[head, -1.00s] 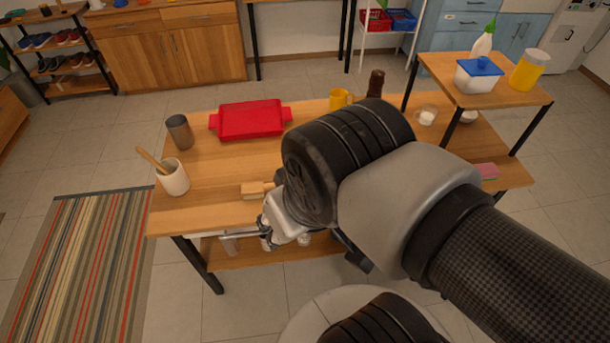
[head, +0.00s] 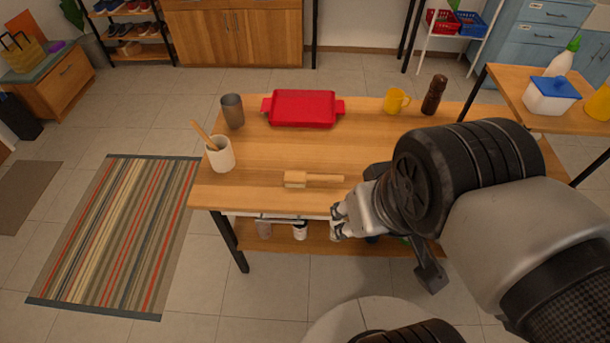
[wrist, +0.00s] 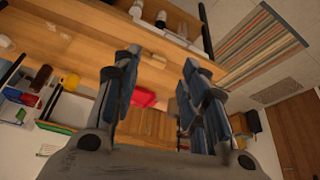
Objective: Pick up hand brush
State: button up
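The hand brush (head: 312,180) lies flat on the wooden table near its front edge. It has a pale block head at the left and a wooden handle pointing right. My gripper (head: 338,222) is in front of the table edge, below and slightly right of the brush in the head view, apart from it. In the wrist view my gripper (wrist: 160,60) has its two fingers spread with nothing held between them. I cannot make out the brush clearly in the wrist view.
On the table (head: 262,160) stand a white cup with a wooden utensil (head: 220,155), a grey tumbler (head: 232,112), a red tray (head: 302,108), a yellow mug (head: 396,100) and a dark bottle (head: 434,95). A raised shelf (head: 515,95) stands at right. Tabletop around the brush is clear.

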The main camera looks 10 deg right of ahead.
aim_at(299, 179)
jog(key=i+j+z, duration=0.1)
jog(key=z, duration=0.8)
jog(key=i+j+z, duration=0.1)
jog(key=j+z, duration=0.3)
jog(key=j, duration=0.65)
jog(key=j+z, duration=0.4)
jog(key=j, duration=0.6)
jog(key=k, duration=0.05)
